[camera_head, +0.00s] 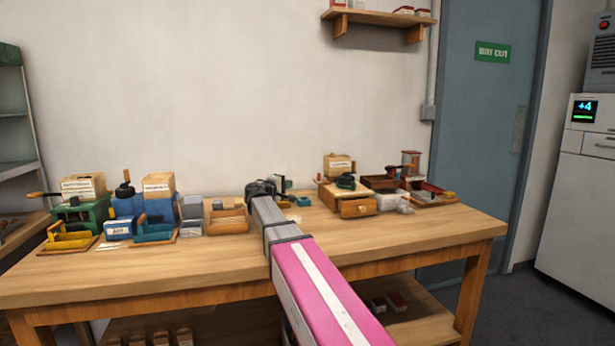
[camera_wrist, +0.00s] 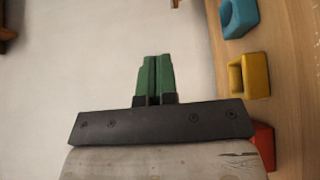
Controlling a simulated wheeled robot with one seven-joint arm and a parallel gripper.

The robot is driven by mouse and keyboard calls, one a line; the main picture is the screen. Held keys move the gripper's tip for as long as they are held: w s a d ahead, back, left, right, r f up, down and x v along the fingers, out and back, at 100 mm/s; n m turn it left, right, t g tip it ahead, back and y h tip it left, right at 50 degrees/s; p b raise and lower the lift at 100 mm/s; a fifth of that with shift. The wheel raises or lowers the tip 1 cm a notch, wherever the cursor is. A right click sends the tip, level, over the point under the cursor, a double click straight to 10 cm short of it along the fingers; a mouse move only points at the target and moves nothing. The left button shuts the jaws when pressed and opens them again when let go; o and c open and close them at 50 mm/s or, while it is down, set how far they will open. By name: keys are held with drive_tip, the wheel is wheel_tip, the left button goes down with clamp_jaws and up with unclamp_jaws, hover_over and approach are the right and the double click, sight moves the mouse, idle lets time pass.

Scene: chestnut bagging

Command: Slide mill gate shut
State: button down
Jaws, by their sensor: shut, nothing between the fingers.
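My gripper's green fingers (camera_wrist: 155,72) are pressed together in the wrist view, with nothing between them. In the head view my arm reaches over the table's middle, and its dark end (camera_head: 262,189) hides the fingers and what lies behind it. Several mills stand on the table. A green mill (camera_head: 82,214) and a blue mill (camera_head: 124,204) are at the left. A wooden mill with a drawer (camera_head: 348,201) is right of my arm, and a red-topped one (camera_head: 411,163) is farther right. I cannot tell which has the gate or how it stands.
The wooden table (camera_head: 450,222) runs along a pale wall. A wooden tray (camera_head: 228,221) stands left of my arm. Blue (camera_wrist: 239,17), yellow (camera_wrist: 250,75) and red (camera_wrist: 265,143) pieces lie beside my gripper in the wrist view. The table's front strip is mostly clear.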

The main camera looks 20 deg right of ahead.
sight(319, 177)
drive_tip(key=x, duration=0.9)
drive_tip(key=shift+w+r, duration=0.1)
drive_tip(key=shift+w, duration=0.35)
drive_tip(key=d, duration=0.3)
drive_tip(key=shift+s+d, duration=0.1)
drive_tip(key=shift+d, duration=0.15)
drive_tip(key=shift+s+d, duration=0.1)
drive_tip(key=shift+d, duration=0.55)
drive_tip(key=shift+d, duration=1.6)
